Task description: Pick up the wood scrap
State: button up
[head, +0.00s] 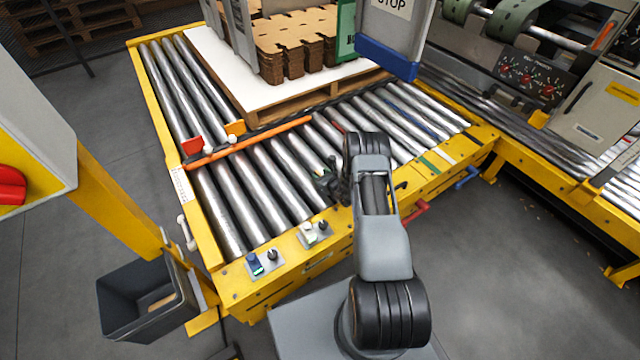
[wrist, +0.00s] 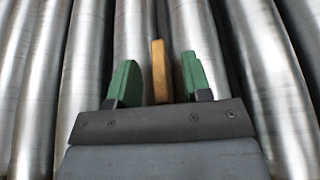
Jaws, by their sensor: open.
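The wood scrap (wrist: 159,70) is a narrow tan piece in the wrist view. It stands out between the two green fingers of my gripper (wrist: 157,80), over the metal rollers. My gripper is open, with a gap on each side of the scrap, the right gap looking smaller. The scrap's near end is hidden behind my gripper's dark front edge. In the head view my gripper (head: 326,183) is low over the rollers, near the front yellow rail. I cannot make out the scrap there.
The roller conveyor (head: 226,200) has a yellow frame. An orange bar (head: 250,141) lies across it. Behind stands a pallet with a white sheet (head: 212,62) and stacked brown cardboard (head: 296,45). A dark bin (head: 120,318) at lower left holds a tan piece. Front-left rollers are clear.

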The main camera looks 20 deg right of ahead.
jog(key=shift+w+a+f, duration=0.1)
jog(key=shift+w, duration=0.1)
jog(key=shift+c, duration=0.2)
grip_shut()
